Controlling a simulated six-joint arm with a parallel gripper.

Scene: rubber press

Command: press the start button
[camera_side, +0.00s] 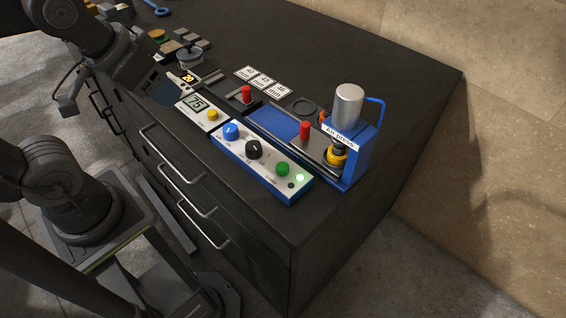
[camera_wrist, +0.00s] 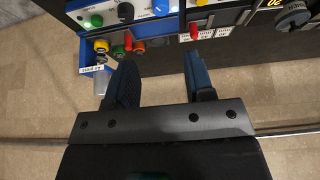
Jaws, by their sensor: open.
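The green button (camera_side: 282,169), which I take for the start button, sits near the right end of a white-topped blue control box (camera_side: 247,152) at the counter's front. It also shows in the wrist view (camera_wrist: 97,20) at the upper left. Its label is too small to read. My gripper (camera_wrist: 159,65) is open, with nothing between its two dark fingers. In the wrist view the button lies beyond and left of the fingertips, apart from them. In the side view I cannot make out the fingers clearly.
The box also bears a blue knob (camera_side: 231,131), a black knob (camera_side: 254,150) and a lit lamp (camera_side: 300,177). Behind it stands the air press (camera_side: 358,150) with a silver cylinder (camera_side: 348,106). A red-handled part (camera_side: 305,131) stands beside the press. A display box (camera_side: 198,108) is at left.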

